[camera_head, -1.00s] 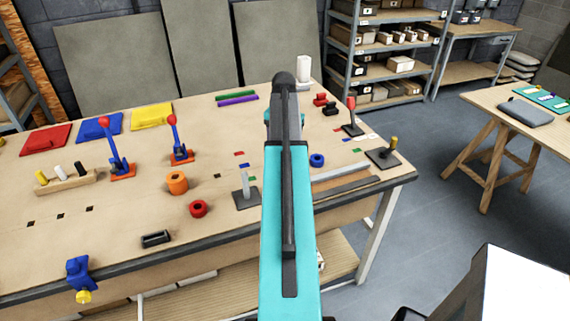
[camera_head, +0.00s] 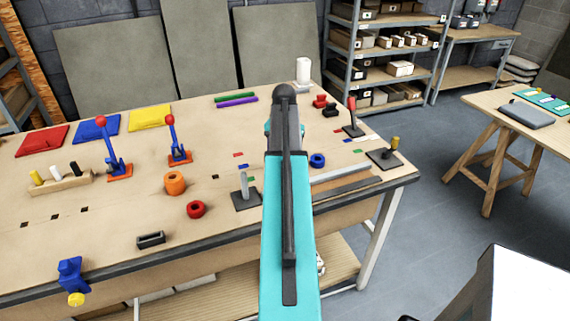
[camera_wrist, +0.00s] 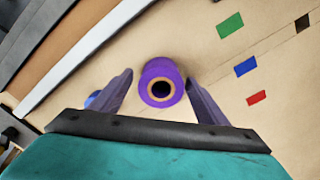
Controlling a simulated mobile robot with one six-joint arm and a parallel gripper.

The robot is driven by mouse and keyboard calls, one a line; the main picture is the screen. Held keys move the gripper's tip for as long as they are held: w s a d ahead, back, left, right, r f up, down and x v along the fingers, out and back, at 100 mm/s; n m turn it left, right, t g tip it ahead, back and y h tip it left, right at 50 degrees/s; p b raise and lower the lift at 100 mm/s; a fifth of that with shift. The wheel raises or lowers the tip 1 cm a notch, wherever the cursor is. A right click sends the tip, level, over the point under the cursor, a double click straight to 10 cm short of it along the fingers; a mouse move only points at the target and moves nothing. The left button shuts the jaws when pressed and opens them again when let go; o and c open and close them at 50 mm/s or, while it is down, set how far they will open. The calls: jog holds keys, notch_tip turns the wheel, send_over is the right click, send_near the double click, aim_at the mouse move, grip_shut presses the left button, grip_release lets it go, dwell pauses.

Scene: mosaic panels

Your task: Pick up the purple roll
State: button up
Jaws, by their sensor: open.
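The purple roll (camera_wrist: 161,68) shows in the wrist view as a short upright cylinder with a dark hole and a tan inner ring at its top. It stands on the workbench. My gripper (camera_wrist: 160,88) is open, with one finger to the left of the roll and one to the right. Small gaps show between the roll and both fingers, and I cannot tell whether the fingertips are down at its height. In the head view my teal arm hides the roll and the gripper.
The bench (camera_head: 90,215) carries a blue ring (camera_head: 317,160), a grey post on a dark base (camera_head: 246,196), an orange roll (camera_head: 175,183) and a red ring (camera_head: 195,209). A metal strip (camera_wrist: 85,55) runs left of the roll. Flat coloured marks lie to its right.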

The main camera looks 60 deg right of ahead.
jog(key=c, duration=1.2)
jog(key=shift+r, duration=0.15)
jog(key=shift+r+p, duration=1.45)
jog(key=shift+r, duration=0.4)
jog(key=s+a+p, duration=0.1)
jog(key=s+a, duration=0.2)
jog(key=a, duration=0.1)
jog(key=s+a+p, duration=0.1)
jog(key=s+a, duration=0.3)
jog(key=s+a+r+p, duration=0.1)
jog(key=s+a, duration=0.2)
jog(key=a, duration=0.1)
jog(key=shift+s, duration=0.25)
